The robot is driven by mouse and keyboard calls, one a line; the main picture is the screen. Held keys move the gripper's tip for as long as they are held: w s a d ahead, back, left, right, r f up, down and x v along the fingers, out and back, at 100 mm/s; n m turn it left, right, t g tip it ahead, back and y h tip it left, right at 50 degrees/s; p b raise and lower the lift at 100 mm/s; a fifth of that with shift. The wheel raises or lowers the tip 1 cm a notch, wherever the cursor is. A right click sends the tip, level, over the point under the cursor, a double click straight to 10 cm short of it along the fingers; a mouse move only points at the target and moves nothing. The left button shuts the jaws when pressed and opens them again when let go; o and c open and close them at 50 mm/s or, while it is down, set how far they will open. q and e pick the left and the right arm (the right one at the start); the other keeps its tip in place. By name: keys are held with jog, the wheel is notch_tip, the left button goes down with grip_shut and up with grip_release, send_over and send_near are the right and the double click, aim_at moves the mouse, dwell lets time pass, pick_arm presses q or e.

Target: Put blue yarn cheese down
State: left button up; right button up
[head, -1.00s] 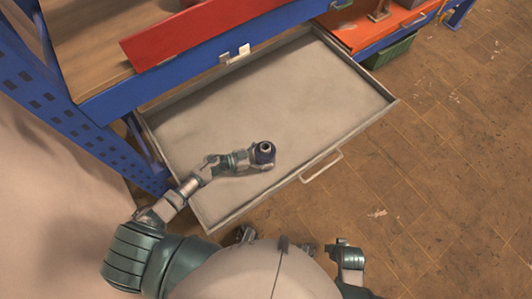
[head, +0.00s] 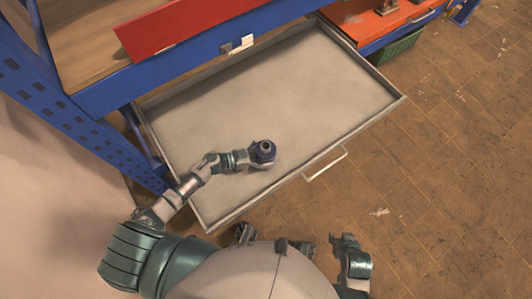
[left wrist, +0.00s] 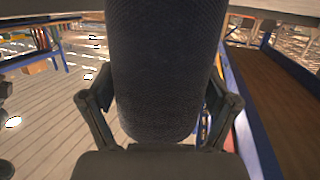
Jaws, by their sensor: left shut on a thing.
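The blue yarn cheese (head: 263,152) is a dark blue spool with a pale core opening on top. It stands roughly upright over the front part of the open grey drawer (head: 300,85). My left gripper (head: 258,158) is shut around it from the left. In the left wrist view the yarn (left wrist: 168,70) fills the middle, between the two fingers of the gripper (left wrist: 160,110). I cannot tell whether the yarn's base touches the drawer floor. My right gripper (head: 345,243) seems to be low at the bottom, outside the drawer; its fingers are unclear.
The drawer is otherwise empty, with free room behind and right of the yarn. Its front wall has a handle (head: 326,165). A blue bench frame (head: 180,65) with a red bar (head: 190,25) overhangs the drawer's back. A green bin (head: 395,48) is at the upper right.

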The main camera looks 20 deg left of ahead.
pick_arm(q)
jog(key=shift+a, duration=0.1)
jog(key=shift+d+f, duration=0.35)
jog(key=o, duration=1.2)
jog(key=shift+a, duration=0.15)
jog(key=shift+s+a, duration=0.1)
jog(key=shift+a, duration=0.1)
jog(key=v, duration=1.1)
jog(key=shift+s+a, duration=0.2)
jog(key=shift+a, duration=0.15)
jog(key=shift+r, duration=0.1)
